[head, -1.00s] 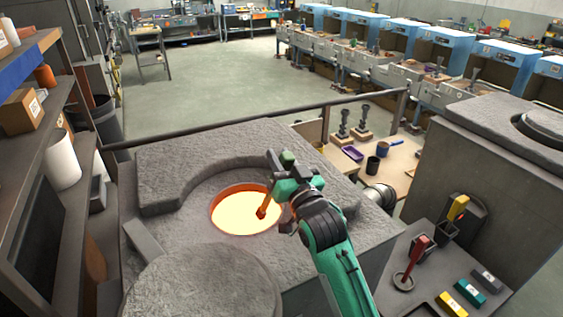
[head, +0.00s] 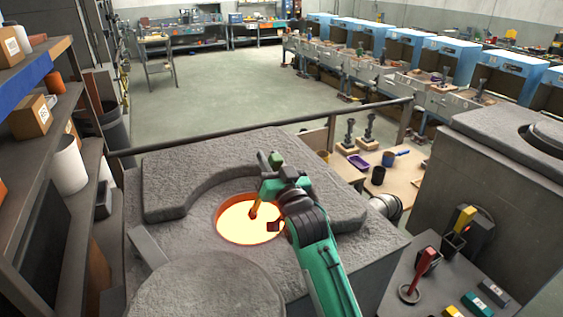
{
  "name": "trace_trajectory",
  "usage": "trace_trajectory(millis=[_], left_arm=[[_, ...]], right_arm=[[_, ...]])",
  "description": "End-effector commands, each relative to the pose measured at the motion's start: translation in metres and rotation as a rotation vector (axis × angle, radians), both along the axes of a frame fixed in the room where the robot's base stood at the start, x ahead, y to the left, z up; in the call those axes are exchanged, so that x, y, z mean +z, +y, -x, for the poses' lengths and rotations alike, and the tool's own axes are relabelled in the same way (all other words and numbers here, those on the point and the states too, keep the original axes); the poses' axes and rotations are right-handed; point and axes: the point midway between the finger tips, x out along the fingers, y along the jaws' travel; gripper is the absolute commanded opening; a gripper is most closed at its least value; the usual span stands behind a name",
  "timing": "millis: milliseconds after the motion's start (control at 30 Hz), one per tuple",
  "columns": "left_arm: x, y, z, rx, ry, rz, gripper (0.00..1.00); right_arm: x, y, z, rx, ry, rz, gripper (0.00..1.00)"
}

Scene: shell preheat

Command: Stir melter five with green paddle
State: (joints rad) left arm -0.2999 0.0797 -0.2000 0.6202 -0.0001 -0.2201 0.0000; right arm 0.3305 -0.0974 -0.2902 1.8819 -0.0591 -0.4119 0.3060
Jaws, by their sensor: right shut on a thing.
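The melter (head: 225,265) is a grey stone-like block with a round opening full of glowing yellow-orange melt (head: 245,226). My right arm reaches in from the lower right, and my right gripper (head: 268,190) is over the far right rim of the opening. It is shut on the green paddle (head: 277,159), whose green end stands up above the gripper. The paddle's lower part glows orange and dips toward the far middle of the melt; its tip is hidden. No number shows on the melter. My left gripper is not in view.
A round grey lid (head: 205,290) lies in front of the opening. At right, a side bench (head: 385,285) holds a red-handled tool (head: 420,268), a yellow-handled tool (head: 465,216) and coloured blocks. A rail (head: 250,130) runs behind the melter. Shelves (head: 45,130) stand at left.

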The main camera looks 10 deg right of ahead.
Motion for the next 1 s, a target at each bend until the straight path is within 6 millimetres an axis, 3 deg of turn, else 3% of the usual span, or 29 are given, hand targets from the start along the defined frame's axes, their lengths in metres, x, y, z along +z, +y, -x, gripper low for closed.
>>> trace_trajectory(millis=[367, 667, 1000], left_arm=[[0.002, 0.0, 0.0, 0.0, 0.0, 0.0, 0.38], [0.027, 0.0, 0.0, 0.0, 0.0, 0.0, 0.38], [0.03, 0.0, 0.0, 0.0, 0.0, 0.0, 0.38]], right_arm=[[0.003, 0.006, -0.002, 0.0, -0.003, -0.001, 0.03], [0.034, 0.005, -0.002, 0.0, -0.004, -0.001, 0.03], [0.064, 0.005, -0.002, 0.001, -0.005, -0.001, 0.03]])
